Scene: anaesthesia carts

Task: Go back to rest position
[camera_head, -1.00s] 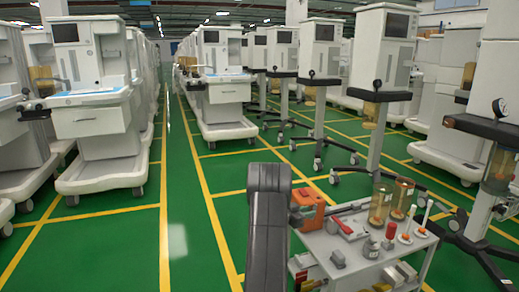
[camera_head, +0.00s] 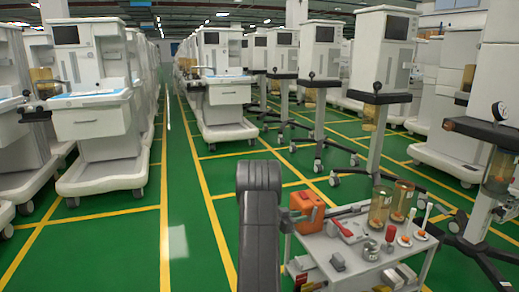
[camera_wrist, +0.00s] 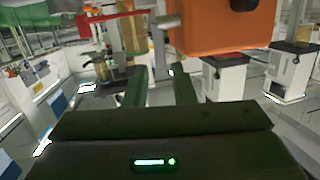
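My gripper (camera_wrist: 160,88) shows in the wrist view with its two dark green fingers apart and nothing seen between their tips. In the head view my dark grey arm stands at the bottom centre, left of the trolley, and the gripper itself cannot be made out. An orange block (camera_head: 306,206) sits at the left end of the small trolley (camera_head: 318,246).
On the trolley stand amber-tinted cylinders (camera_head: 380,207) and a red-topped item (camera_head: 390,236). White anaesthesia carts (camera_head: 95,120) line the left, with more machines on wheeled stands (camera_head: 379,135) at right. The green aisle (camera_head: 183,200) left of my arm is clear.

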